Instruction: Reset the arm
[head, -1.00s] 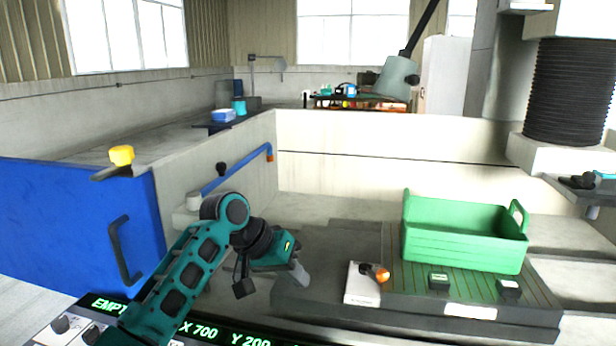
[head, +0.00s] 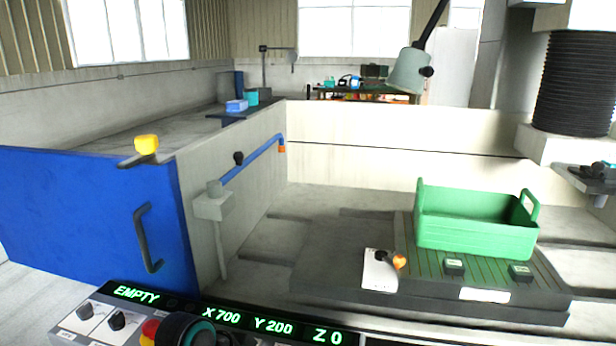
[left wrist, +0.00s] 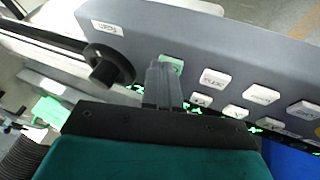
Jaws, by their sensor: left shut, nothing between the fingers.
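My left gripper (left wrist: 164,88) is shut and empty in the left wrist view. Its fingertips are over the grey control panel (left wrist: 150,22), right at a green button (left wrist: 174,63); I cannot tell whether they touch it. In the head view only a dark and teal round part of my left arm shows at the bottom edge, over the panel, and the fingers are hidden. The panel's display (head: 220,314) reads EMPTY, X 700, Y 200, Z 0. A blue arm (head: 250,163) with an orange end runs along the tank wall. My right gripper is in neither view.
White keys (left wrist: 263,95) lie beside the green button, and a black knob (left wrist: 108,66) stands left of it. Beyond the panel are a blue door (head: 85,215), a green crate (head: 475,238) and a white card (head: 378,270) on the work plate. A lamp (head: 409,70) hangs above.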

